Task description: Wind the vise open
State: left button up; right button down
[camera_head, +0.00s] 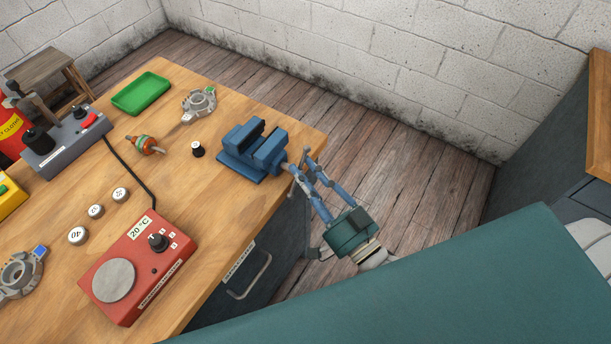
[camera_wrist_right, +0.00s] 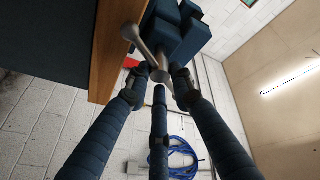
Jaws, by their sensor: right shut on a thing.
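The blue vise (camera_head: 240,160) is fixed at the right edge of the wooden workbench, with a narrow gap between its jaws. It also shows at the top of the right wrist view (camera_wrist_right: 183,32). Its grey metal handle (camera_wrist_right: 145,47) sticks out past the bench edge and looks tilted. My right gripper (camera_head: 306,172) is at the handle, reaching in from beyond the bench edge, with its fingers shut around one end of the handle. The exact contact is small and partly hidden by the fingers. My left gripper is not in view.
The workbench (camera_head: 215,205) holds a red heater box (camera_head: 140,262), a small black knob-like part (camera_head: 198,149), a rotor (camera_head: 145,145), a grey housing (camera_head: 199,103) and a green tray (camera_head: 141,93). Floor (camera_head: 400,165) right of the bench is clear.

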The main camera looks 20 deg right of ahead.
jog(key=n+y, duration=0.1)
jog(key=n, duration=0.1)
jog(key=n+y+b, duration=0.1)
jog(key=n, duration=0.1)
jog(key=n+t+y+b, duration=0.1)
jog(key=n, duration=0.1)
jog(key=shift+r+n, duration=0.25)
jog(key=shift+n, duration=0.15)
jog(key=n+y+b, duration=0.1)
jog(key=n+y, duration=0.1)
jog(key=n, duration=0.2)
jog(key=n+g+y+b, duration=0.1)
jog(key=n+y, duration=0.1)
jog(key=n, duration=0.2)
jog(key=shift+s+a+r, duration=0.1)
jog(key=shift+s+a, duration=0.05)
jog(key=shift+a, duration=0.05)
jog(key=shift+n+g, duration=0.3)
jog(key=shift+g, duration=0.1)
jog(key=c, duration=1.7)
grip_release()
jog(key=shift+c, duration=0.2)
jog(key=shift+s+a, duration=0.1)
jog(key=shift+s, duration=0.05)
jog(key=shift+f, duration=0.2)
jog(key=v, duration=1.2)
